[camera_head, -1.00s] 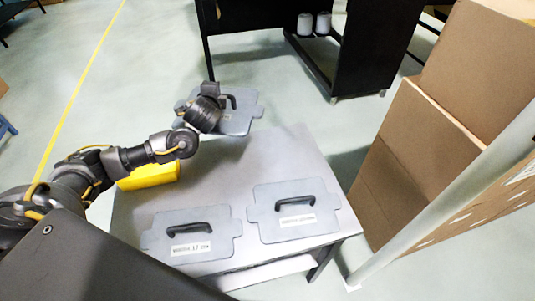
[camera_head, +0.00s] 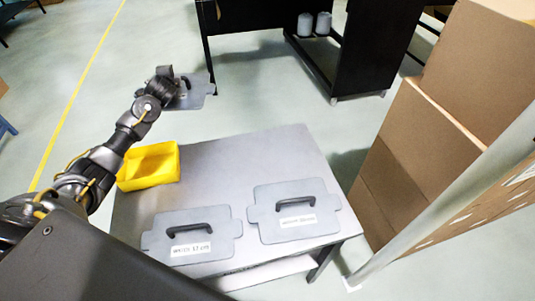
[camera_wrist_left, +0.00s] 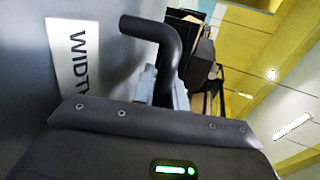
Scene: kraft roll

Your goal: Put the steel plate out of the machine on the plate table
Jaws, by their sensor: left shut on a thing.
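My left gripper (camera_head: 177,84) is shut on the black handle of a grey steel plate (camera_head: 197,92), held beyond the far left edge of the plate table (camera_head: 220,160). The gripper hides part of this plate. In the left wrist view the black handle (camera_wrist_left: 165,50) runs down into the jaws, beside a white label starting "WIDT" (camera_wrist_left: 72,60) on the plate. Two more grey plates with black handles lie flat on the table: a left plate (camera_head: 165,236) and a right plate (camera_head: 270,225). My right gripper is not in view.
A yellow tray (camera_head: 150,178) sits at the table's left edge. The table's far half is bare. Large cardboard boxes (camera_head: 405,160) stand to the right, behind a pale post (camera_head: 450,205). A black machine frame (camera_head: 365,50) stands behind.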

